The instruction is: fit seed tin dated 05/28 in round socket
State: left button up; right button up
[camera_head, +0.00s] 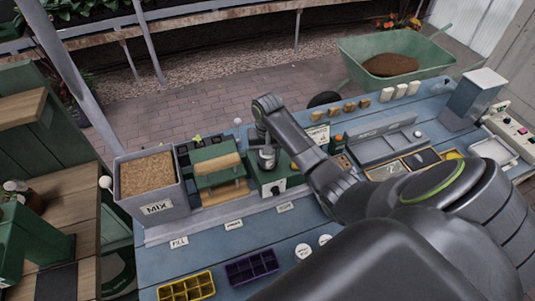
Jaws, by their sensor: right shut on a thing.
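My right gripper (265,143) reaches in from the right and points down over a green box (270,184) at the back middle of the blue bench. It is shut on a small grey metal tin (267,159), held at the top of the box. The date on this tin cannot be read here. The round socket is not clearly visible; the tin and gripper cover that part of the box top. Two white round lids (303,251) (325,240) with small print sit on the front of the bench. My left gripper is not in view.
A grey bin marked MIX (152,196) and a green press-like stand (217,170) are left of the box. Yellow (186,288) and purple (251,267) seed trays lie at the front. A grey tray (382,145) stands to the right. My right arm covers the bench's front right.

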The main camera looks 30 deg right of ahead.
jog(key=shift+f, duration=0.15)
jog(key=o, duration=1.1)
jog(key=shift+c, duration=0.2)
jog(key=shift+o, duration=0.3)
jog(key=o, duration=0.4)
